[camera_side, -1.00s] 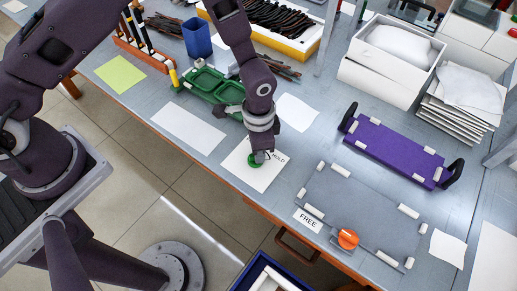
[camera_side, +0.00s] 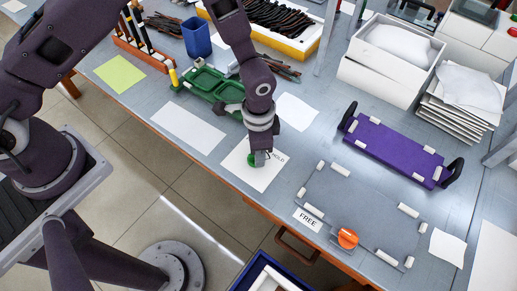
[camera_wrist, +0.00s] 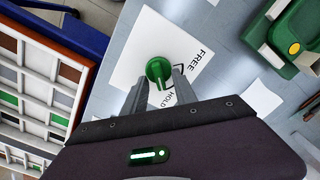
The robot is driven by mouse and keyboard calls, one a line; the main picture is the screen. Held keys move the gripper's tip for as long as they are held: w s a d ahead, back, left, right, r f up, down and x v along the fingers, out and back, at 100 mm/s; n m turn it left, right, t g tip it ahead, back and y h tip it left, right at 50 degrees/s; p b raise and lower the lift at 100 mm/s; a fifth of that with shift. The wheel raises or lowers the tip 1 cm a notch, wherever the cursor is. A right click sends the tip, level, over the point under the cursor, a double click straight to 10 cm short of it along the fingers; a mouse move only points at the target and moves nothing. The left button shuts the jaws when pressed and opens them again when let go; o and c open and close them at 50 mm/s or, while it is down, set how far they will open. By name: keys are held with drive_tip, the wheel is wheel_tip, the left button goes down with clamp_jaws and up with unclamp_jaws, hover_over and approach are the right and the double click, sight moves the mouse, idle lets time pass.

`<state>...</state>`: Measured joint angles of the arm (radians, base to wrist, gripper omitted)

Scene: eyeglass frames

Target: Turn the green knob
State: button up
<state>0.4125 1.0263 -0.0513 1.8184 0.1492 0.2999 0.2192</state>
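The green knob (camera_wrist: 158,70) stands on a white card (camera_wrist: 140,45) printed "FREE" and "HOLD". In the wrist view it lies between the tips of my gripper (camera_wrist: 160,78), with one grey finger on each side. The fingers are very close to the knob; I cannot tell whether they press on it. In the side view my gripper (camera_side: 261,158) points down at the card (camera_side: 262,178), and its fingers hide the right part of the knob (camera_side: 251,159). Part of the card's print is hidden too.
A green tray (camera_side: 205,80) stands behind my gripper. To the right are a grey plate (camera_side: 350,205) with white pegs, an orange knob (camera_side: 347,238) beside a "FREE" label (camera_side: 307,220), and a purple holder (camera_side: 395,150). The table's front edge is close to the card.

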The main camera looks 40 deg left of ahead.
wheel_tip(320, 180, up, 7)
drive_tip(key=shift+r, duration=0.1)
idle(0.3)
drive_tip(key=s+a+r+n+t, duration=0.15)
drive_tip(key=a+r, duration=0.25)
drive_tip(key=r, duration=0.5)
drive_tip(key=a+r+n+t, duration=0.15)
drive_tip(key=a+r, duration=0.25)
drive_tip(key=r, duration=0.5)
drive_tip(key=s+a+r+n+t, duration=0.1)
drive_tip(key=s+a+r+n, duration=0.2)
drive_tip(key=s, duration=0.5)
drive_tip(key=s+a+r+n+t, duration=0.1)
drive_tip(key=s+a+r+n, duration=0.2)
drive_tip(key=s, duration=0.6)
wheel_tip(320, 180, up, 4)
drive_tip(key=shift+s+a+f+t, duration=0.15)
drive_tip(key=shift+a+t, duration=0.15)
drive_tip(key=shift+a, duration=0.95)
